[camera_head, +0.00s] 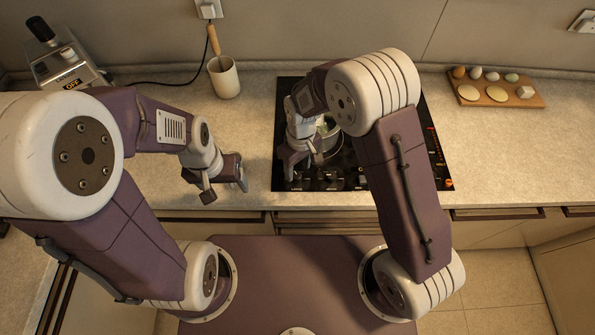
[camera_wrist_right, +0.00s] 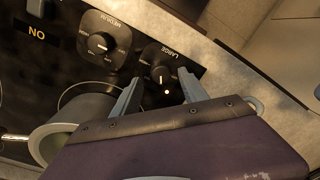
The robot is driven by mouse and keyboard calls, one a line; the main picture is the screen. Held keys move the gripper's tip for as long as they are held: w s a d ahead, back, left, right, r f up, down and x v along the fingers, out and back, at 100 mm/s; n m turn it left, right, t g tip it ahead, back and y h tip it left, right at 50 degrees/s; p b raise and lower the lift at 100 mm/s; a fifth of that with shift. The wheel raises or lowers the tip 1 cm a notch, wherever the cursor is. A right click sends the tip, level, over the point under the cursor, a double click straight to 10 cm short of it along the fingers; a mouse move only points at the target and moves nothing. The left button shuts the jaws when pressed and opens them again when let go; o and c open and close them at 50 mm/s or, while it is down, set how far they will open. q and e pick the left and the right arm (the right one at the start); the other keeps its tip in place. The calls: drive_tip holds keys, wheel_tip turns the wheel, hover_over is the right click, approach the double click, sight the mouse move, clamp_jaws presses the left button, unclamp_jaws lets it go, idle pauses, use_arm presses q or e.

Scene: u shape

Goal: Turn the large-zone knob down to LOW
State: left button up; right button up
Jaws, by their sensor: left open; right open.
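The large-zone knob (camera_wrist_right: 160,75) is a round black dial with a pale pointer mark, beside the word LARGE in the right wrist view. A small light glows near it. My right gripper (camera_wrist_right: 162,92) is open, with one finger on each side of the knob area; I cannot tell whether they touch it. In the head view my right gripper (camera_head: 299,170) is over the front left of the black cooktop (camera_head: 375,182), and I cannot make out the knob there. My left gripper (camera_head: 227,187) is open and empty over the counter, left of the cooktop.
A metal pot (camera_wrist_right: 55,137) stands on the cooktop close to my right gripper. The medium knob (camera_wrist_right: 102,44) is beside the large one. A utensil crock (camera_head: 224,78), a toaster-like appliance (camera_head: 68,70) and an egg board (camera_head: 497,92) stand further back.

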sight(299, 174)
wheel_tip(299, 174, up, 6)
drive_tip(key=shift+d+r, duration=0.15)
drive_tip(key=shift+r, duration=0.05)
idle(0.3)
drive_tip(key=d+r+m+t, duration=0.1)
drive_tip(key=d+r+m, duration=0.25)
drive_tip(key=d, duration=0.65)
drive_tip(key=s+d+f+m, duration=0.2)
drive_tip(key=s+d+m, duration=0.3)
drive_tip(key=s, duration=0.5)
drive_tip(key=shift+d+f+t, duration=0.15)
drive_tip(key=shift+d+t, duration=0.15)
drive_tip(key=shift+d, duration=0.95)
